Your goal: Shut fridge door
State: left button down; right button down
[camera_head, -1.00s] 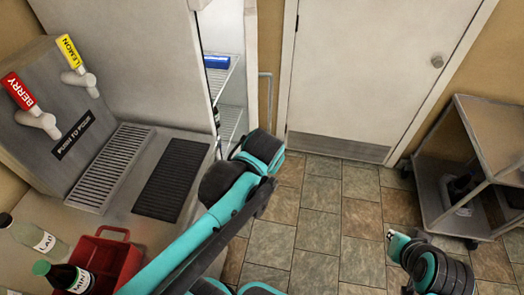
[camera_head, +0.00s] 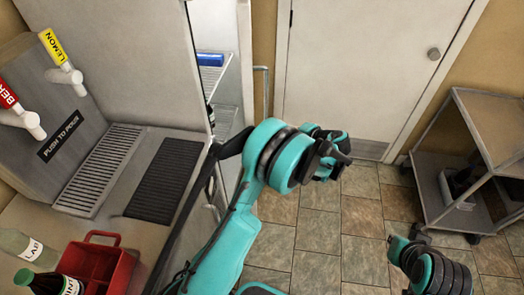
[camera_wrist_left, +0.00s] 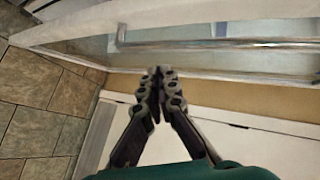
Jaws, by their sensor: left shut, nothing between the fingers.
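The fridge shows behind the counter in the head view, with wire shelves (camera_head: 222,90) and a blue item inside. Its pale door (camera_head: 242,45) stands at the right of the shelves, with a vertical bar handle (camera_head: 265,92); how far it is open is unclear. In the left wrist view the door's white frame, pane and metal handle (camera_wrist_left: 225,43) cross the top. My left gripper (camera_head: 338,155) is shut and empty, right of and in front of the door. Its fingertips (camera_wrist_left: 156,72) appear apart from the handle. My right gripper (camera_head: 397,246) is low on the right, its jaws unclear.
A counter at left carries a drink dispenser (camera_head: 55,115), black mat (camera_head: 166,180), red caddy (camera_head: 97,268) and bottles. My left arm passes close to the counter's edge. A closed white door (camera_head: 365,70) is behind, a cart (camera_head: 440,190) right. Tiled floor (camera_head: 320,215) is clear between.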

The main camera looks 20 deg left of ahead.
pick_arm(q)
jog(key=d+f+y+b, duration=0.1)
jog(key=d+f+y, duration=0.15)
jog(key=f, duration=0.55)
jog(key=d+f+y+b, duration=0.1)
jog(key=f+y, duration=0.2)
jog(key=f, duration=0.5)
jog(key=a+b, duration=0.4)
jog(key=a, duration=0.8)
jog(key=shift+a+r+n, duration=0.15)
jog(key=shift+a+n, duration=0.15)
jog(key=shift+a, duration=0.1)
